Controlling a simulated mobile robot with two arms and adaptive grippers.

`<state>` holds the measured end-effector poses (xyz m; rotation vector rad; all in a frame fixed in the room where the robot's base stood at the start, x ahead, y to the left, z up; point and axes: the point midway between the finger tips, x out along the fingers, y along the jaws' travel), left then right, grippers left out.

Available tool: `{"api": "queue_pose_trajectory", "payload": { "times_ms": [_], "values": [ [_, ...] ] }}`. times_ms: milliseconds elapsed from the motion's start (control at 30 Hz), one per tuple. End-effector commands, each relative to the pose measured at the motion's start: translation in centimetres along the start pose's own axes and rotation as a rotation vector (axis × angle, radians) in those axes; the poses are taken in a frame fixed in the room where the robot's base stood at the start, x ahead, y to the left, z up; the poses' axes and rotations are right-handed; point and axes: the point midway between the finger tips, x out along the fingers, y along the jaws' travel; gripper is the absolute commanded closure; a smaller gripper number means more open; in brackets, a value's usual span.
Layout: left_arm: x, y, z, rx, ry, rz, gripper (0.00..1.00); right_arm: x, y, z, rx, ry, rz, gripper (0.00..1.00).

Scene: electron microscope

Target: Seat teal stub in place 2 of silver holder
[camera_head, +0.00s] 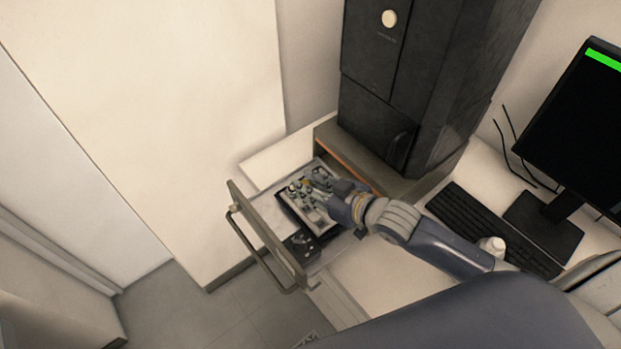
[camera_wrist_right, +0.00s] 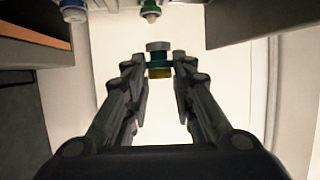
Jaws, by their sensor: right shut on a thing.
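My right gripper (camera_head: 328,190) is over the tray in the open drawer, in the head view. In the wrist view the right gripper (camera_wrist_right: 158,64) is shut on a small stub (camera_wrist_right: 158,59) with a grey disc, a teal band and a yellowish part. The stub is between the two fingertips. A silver plate (camera_head: 314,214), which looks like the holder, lies in the dark tray just beside the gripper. Its numbered places are too small to read, and the gripper partly hides it. My left gripper is not in view.
Several small stubs (camera_head: 299,187) stand in the dark tray (camera_head: 290,211). The drawer front (camera_head: 266,232) has a bar handle. A black item (camera_head: 301,244) lies by the tray. The black microscope column (camera_head: 410,80) stands behind. A keyboard (camera_head: 490,228) and monitor (camera_head: 580,120) are at right.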

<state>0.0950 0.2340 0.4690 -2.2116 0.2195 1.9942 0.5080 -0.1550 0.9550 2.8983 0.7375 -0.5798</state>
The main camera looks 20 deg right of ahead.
Motion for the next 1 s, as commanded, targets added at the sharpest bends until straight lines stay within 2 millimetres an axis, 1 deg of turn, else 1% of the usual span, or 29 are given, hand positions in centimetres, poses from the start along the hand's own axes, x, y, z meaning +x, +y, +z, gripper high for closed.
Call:
{"api": "queue_pose_trajectory", "payload": {
  "times_ms": [67,267,667,833,1000],
  "values": [
    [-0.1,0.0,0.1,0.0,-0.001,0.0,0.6,-0.1,0.0,0.4,-0.002,0.001,-0.003,0.97],
    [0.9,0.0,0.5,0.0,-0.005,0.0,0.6,0.2,0.0,1.2,-0.003,0.003,-0.004,0.97],
    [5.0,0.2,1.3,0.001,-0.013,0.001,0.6,1.6,0.0,4.5,-0.004,0.003,-0.004,0.97],
    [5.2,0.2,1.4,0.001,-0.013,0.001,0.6,2.0,0.0,5.3,-0.002,0.003,-0.003,0.97],
    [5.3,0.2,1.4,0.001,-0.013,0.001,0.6,2.1,0.0,5.6,-0.003,0.003,-0.003,0.97]
  ]
}}
